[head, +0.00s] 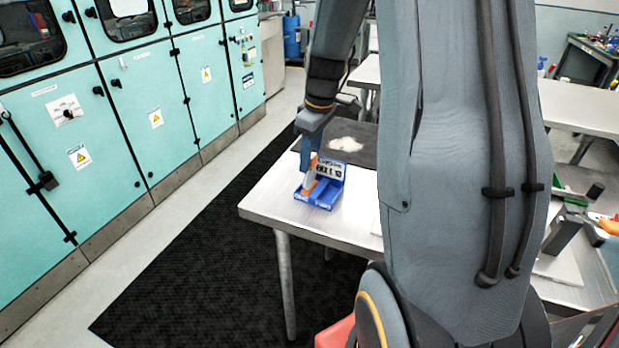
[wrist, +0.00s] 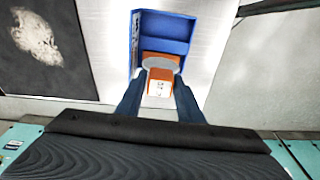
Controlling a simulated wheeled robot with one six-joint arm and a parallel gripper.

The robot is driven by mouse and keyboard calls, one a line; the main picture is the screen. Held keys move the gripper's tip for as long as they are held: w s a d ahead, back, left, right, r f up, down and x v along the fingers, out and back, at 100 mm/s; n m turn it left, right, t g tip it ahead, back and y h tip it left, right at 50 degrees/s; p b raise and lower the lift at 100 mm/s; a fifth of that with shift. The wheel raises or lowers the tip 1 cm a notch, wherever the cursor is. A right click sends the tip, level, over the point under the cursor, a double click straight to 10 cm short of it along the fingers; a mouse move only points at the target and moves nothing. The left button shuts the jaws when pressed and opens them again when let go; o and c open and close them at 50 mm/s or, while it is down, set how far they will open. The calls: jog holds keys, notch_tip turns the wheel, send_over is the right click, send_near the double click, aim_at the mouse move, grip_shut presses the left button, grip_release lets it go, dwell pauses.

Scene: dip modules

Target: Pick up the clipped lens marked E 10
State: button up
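A blue open tray (head: 320,200) stands on the near left corner of the metal table. Its raised back carries a white label (head: 324,166) that seems to end in "E 10". In the wrist view an orange part with a pale grey round piece, which looks like the clipped lens (wrist: 161,64), is at the tray (wrist: 160,22). My gripper (wrist: 160,76) reaches down to it, one dark blue finger on each side and close against it. In the head view my gripper (head: 311,170) is at the tray. I cannot tell whether the fingers grip the lens.
A dark mat (head: 341,140) with a pale patch lies behind the tray; it also shows in the wrist view (wrist: 72,75). The bare metal table (head: 270,210) has its edge close left of the tray. Teal cabinets (head: 140,110) line the left wall, beyond floor space.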

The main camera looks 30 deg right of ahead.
grip_shut()
